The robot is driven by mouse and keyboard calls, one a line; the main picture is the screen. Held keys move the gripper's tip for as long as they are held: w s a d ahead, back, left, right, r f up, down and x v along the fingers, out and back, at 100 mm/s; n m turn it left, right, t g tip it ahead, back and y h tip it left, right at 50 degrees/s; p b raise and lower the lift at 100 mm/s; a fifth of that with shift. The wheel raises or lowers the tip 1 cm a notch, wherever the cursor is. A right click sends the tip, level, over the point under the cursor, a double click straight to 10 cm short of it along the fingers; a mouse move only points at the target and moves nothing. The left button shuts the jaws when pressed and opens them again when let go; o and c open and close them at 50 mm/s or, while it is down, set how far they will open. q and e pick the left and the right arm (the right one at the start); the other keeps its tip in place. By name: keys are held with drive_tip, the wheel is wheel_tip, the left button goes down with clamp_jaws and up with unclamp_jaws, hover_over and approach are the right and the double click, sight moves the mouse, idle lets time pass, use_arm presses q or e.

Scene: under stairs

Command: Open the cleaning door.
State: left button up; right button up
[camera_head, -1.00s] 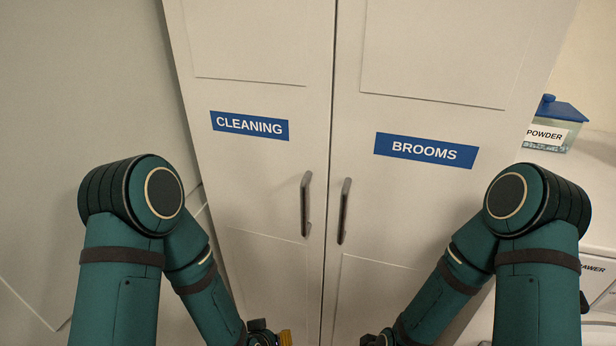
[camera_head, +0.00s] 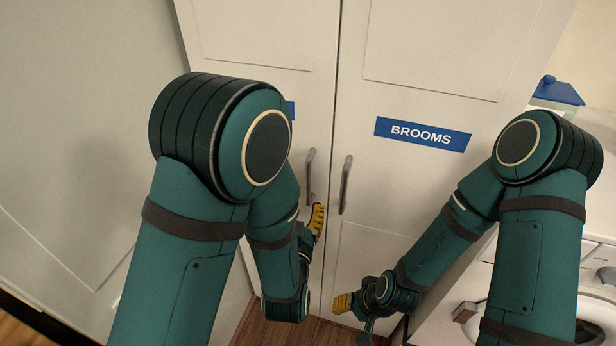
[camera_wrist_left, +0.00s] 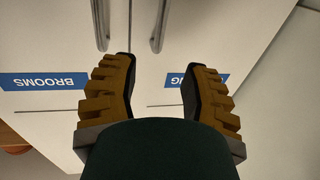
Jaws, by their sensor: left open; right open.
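The white cleaning door (camera_head: 255,35) is closed, on the left of a two-door cabinet. Its blue label is mostly hidden behind my left arm in the head view; part shows in the left wrist view (camera_wrist_left: 216,78). Its grey vertical bar handle (camera_head: 310,176) stands beside the door gap. My left gripper (camera_head: 316,217) is just below this handle in the head view. In the upside-down left wrist view, the handle (camera_wrist_left: 160,22) lies ahead of the open, empty fingers, between their lines; no contact shows. My right gripper (camera_head: 342,302) is low before the brooms door, open.
The closed brooms door (camera_head: 430,65) has its own bar handle (camera_head: 345,185) close to the cleaning handle. A blue-lidded container (camera_head: 557,92) stands on the counter at right, above a white appliance (camera_head: 595,255). A bare wall is at left.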

sight(307, 174)
use_arm(q)
drive_tip(key=w, duration=0.4)
drive_tip(key=w+d+b, duration=0.1)
drive_tip(key=w, duration=0.7)
drive_tip(key=shift+w+d+b, duration=0.1)
drive_tip(key=shift+d+b, duration=0.1)
drive_tip(key=shift+b, duration=0.2)
use_arm(e)
wheel_tip(307, 174, down, 3)
drive_tip(key=shift+w+a+f, duration=0.1)
use_arm(q)
clamp_jaws()
